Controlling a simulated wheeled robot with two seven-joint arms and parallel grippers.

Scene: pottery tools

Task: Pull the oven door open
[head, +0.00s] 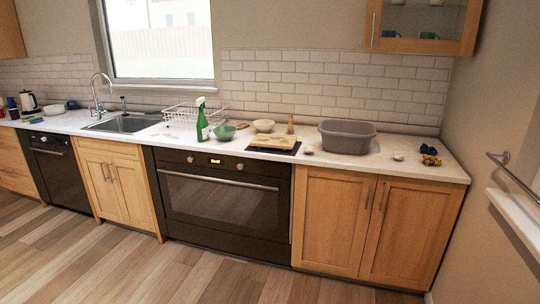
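The black oven (222,202) is built in below the white counter, in the middle of the head view. Its door is shut. A long silver bar handle (220,180) runs across the top of the door. A small lit display and knobs sit on the panel above the handle. Neither of my grippers shows in the head view.
Wooden cabinets (375,225) stand right of the oven, and a sink cabinet (117,183) stands to its left. A black dishwasher-like appliance (55,172) is further left. The wooden floor (150,270) before the oven is clear. A wall rail (513,177) is at right.

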